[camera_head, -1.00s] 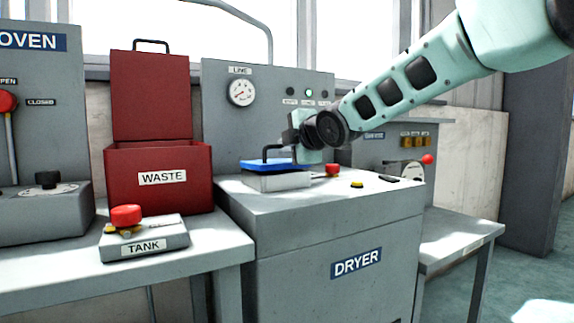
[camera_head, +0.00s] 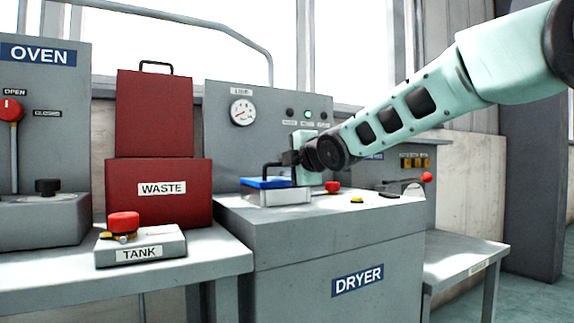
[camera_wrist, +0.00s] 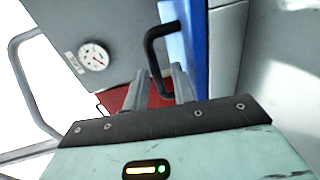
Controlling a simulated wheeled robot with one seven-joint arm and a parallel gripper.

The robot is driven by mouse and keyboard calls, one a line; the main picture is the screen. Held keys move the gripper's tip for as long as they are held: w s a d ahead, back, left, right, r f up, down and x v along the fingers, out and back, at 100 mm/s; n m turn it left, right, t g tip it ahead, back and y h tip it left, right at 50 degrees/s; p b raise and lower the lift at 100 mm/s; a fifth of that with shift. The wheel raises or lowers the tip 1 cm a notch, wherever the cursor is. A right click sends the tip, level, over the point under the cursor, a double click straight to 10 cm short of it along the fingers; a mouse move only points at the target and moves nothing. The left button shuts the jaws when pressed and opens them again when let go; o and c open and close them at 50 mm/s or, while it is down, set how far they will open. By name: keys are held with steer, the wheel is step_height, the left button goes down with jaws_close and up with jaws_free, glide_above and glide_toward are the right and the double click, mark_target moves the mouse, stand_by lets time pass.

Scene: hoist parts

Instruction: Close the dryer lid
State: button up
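The dryer lid (camera_head: 268,183) is a blue slab with a black handle (camera_head: 273,166), lying about flat on a pale block on top of the grey dryer (camera_head: 330,245). In the wrist view the lid (camera_wrist: 190,45) stands along the right of the handle (camera_wrist: 153,62). My gripper (camera_head: 290,158) is just right of the handle, level with it. In the wrist view its two fingers (camera_wrist: 166,80) are apart, with part of the handle showing between them. No firm contact is visible.
A red waste box (camera_head: 158,190) stands left of the dryer, with its red lid (camera_head: 154,112) raised. A tank block with a red knob (camera_head: 124,222) is in front of it. A red knob (camera_head: 332,187) and a yellow button (camera_head: 357,200) sit right of the lid.

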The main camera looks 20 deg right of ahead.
steer(key=shift+s+r, duration=0.1)
steer(key=shift+s+d+r, duration=0.1)
steer(key=shift+s, duration=0.15)
steer(key=p+v, duration=0.5)
steer(key=v, duration=0.9)
steer(key=shift+r, duration=0.3)
steer(key=shift+s+p, duration=0.2)
steer(key=shift+p, duration=0.45)
steer(key=shift+s+d+f+p, duration=0.15)
steer(key=shift+s+p, duration=0.4)
steer(key=shift+p, duration=1.35)
steer(key=shift+s+d+p, duration=0.15)
steer(key=shift+s+p, duration=0.4)
steer(key=shift+p, duration=1.35)
